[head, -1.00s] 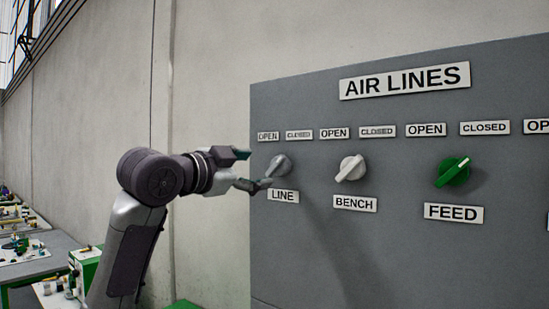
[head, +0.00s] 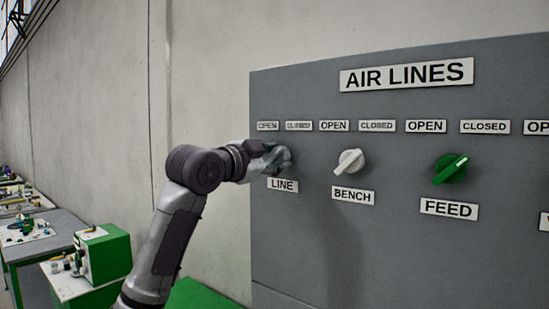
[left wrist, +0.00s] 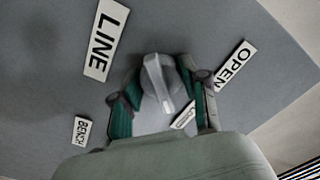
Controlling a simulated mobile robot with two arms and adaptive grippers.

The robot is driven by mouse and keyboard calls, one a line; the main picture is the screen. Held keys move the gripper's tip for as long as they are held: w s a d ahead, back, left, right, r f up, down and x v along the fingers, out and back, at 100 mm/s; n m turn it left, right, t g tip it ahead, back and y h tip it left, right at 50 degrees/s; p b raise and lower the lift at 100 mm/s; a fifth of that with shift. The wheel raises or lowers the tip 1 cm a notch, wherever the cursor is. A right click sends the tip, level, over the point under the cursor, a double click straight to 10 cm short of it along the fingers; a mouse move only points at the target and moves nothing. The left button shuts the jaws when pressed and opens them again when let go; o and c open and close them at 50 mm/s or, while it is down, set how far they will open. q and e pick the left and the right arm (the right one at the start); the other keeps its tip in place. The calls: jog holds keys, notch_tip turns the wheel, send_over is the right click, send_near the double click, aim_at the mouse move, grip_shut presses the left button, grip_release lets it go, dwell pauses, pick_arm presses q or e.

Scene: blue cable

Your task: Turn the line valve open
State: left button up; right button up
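The LINE valve is a grey knob (head: 285,158) at the left end of the grey AIR LINES panel (head: 300,230). The OPEN label (left wrist: 235,66) is farther to the right there. My left gripper (head: 272,156) is at the knob, partly covering it in the head view. In the left wrist view the gripper (left wrist: 164,106) is open, with gaps beside the knob. My right gripper is out of view.
The white BENCH knob (head: 349,162) and the green FEED knob (head: 450,168) are to the right on the same panel. A green-and-white box (head: 103,255) stands on a bench at the lower left. The wall left of the panel is bare.

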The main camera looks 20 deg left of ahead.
pick_arm(q)
jog(key=c, duration=0.5)
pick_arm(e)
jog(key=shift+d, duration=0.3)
pick_arm(q)
jog(key=shift+o, duration=0.2)
jog(key=shift+n, duration=0.3)
jog(key=n, duration=0.6)
jog(key=shift+d, duration=0.1)
jog(key=n, duration=0.5)
jog(key=shift+n+b, duration=0.35)
jog(key=shift+n, duration=0.05)
jog(key=n, duration=0.5)
jog(key=shift+s+d, duration=0.1)
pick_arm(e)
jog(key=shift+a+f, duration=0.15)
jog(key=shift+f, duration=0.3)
pick_arm(q)
jog(key=shift+n, duration=0.4)
jog(key=o, duration=1.1)
